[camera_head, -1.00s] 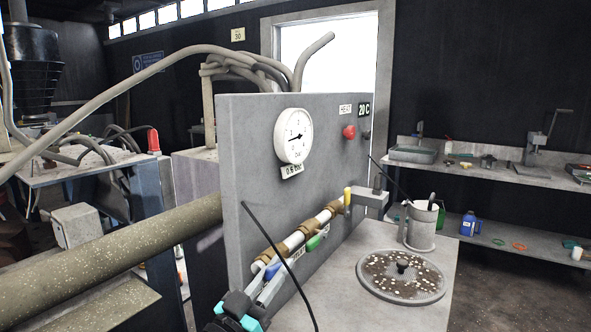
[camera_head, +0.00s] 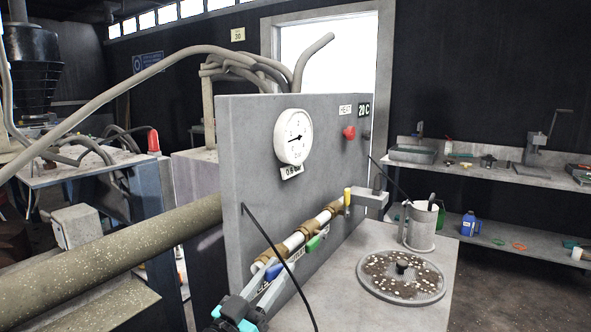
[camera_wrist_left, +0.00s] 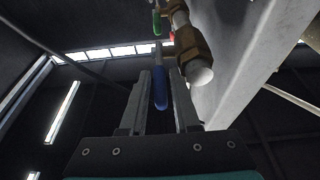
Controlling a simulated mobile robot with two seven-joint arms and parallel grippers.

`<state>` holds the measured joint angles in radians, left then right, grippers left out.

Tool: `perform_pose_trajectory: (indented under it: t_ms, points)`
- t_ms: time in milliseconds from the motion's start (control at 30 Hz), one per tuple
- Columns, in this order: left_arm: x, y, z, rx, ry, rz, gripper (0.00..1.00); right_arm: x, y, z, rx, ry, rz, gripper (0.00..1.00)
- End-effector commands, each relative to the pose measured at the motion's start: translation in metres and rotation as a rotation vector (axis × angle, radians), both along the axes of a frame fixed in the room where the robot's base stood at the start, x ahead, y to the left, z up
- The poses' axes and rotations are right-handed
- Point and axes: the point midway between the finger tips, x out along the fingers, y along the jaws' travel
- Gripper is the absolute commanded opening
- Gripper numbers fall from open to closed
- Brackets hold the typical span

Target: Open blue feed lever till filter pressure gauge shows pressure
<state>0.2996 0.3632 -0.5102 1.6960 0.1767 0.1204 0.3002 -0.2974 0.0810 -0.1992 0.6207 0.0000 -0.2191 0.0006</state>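The blue lever (camera_head: 275,271) sits at the near lower end of the brass-and-white pipe (camera_head: 299,240) on the grey panel. My left gripper (camera_head: 270,277) is at this lever, with one finger on each side of it. In the left wrist view the blue lever (camera_wrist_left: 160,88) stands between the two fingers (camera_wrist_left: 160,100), with narrow gaps visible, so the gripper looks open. Contact with the lever cannot be made out. The round white pressure gauge (camera_head: 294,137) is on the panel above; its needle is near horizontal and the label below reads about 0.6 bar. My right gripper is out of view.
A black cable or rod (camera_head: 275,252) crosses in front of the panel. A round sieve (camera_head: 403,290) and a metal jug (camera_head: 421,226) stand on the bench to the right.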

Motion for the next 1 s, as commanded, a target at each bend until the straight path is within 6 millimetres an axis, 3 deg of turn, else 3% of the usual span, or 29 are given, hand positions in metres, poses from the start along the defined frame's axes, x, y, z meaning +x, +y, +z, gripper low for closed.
perform_pose_trajectory:
  t_ms: [500, 933, 1000]
  points:
    - [-0.04, 0.026, -0.015, 0.002, 0.001, 0.001, 0.3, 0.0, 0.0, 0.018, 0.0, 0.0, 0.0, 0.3]
    - [-0.043, 0.028, -0.017, 0.002, 0.001, 0.001, 0.3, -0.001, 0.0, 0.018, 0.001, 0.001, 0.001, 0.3]
    - [-0.04, 0.032, -0.032, 0.014, 0.032, 0.019, 0.3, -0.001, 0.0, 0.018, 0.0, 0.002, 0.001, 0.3]
